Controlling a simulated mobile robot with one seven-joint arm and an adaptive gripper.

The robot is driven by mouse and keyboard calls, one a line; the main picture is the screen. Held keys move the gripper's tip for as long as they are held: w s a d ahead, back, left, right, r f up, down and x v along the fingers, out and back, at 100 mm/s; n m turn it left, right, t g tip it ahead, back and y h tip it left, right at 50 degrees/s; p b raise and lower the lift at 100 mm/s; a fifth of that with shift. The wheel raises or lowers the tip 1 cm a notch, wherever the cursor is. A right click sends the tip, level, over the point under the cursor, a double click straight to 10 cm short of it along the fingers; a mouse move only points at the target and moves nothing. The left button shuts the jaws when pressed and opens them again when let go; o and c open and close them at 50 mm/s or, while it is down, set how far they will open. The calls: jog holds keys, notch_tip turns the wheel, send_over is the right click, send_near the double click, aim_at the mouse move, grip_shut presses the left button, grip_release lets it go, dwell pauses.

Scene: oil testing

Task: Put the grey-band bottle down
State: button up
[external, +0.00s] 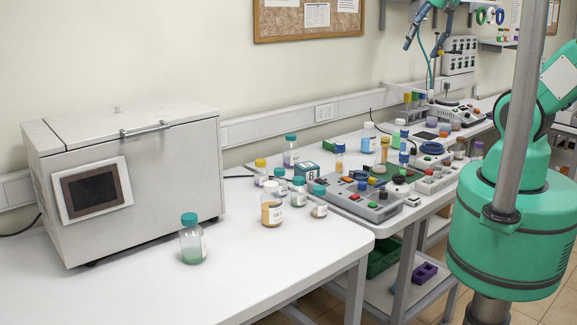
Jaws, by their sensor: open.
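My gripper (423,47) hangs at the top of the external view, its two dark fingers spread apart with nothing visible between them. It appears above the back of the far bench. No grey band can be made out for certain on any bottle, so I cannot tell which one is the grey-band bottle. A teal-capped bottle with green contents (192,243) stands upright alone on the near white table. A pale-capped bottle with amber contents (271,207) stands upright near that table's right part. Several smaller capped bottles, one of them a teal-capped jar (319,203), stand around it.
A large white box-shaped machine (165,160) fills the near table's left back. The near table's front (240,285) is clear. A grey device with coloured buttons (362,198) and several bottles crowd the far bench. A grey pole (517,110) crosses the right side.

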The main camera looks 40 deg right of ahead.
jog(key=s, duration=0.1)
jog(key=s+d, duration=0.1)
jog(key=s, duration=0.1)
jog(key=shift+d, duration=0.1)
jog(key=shift+f, duration=0.1)
notch_tip(320, 180, down, 16)
jog(key=b, duration=1.6)
jog(key=shift+f+b, duration=0.2)
jog(key=shift+b, duration=0.15)
jog(key=shift+o, duration=0.5)
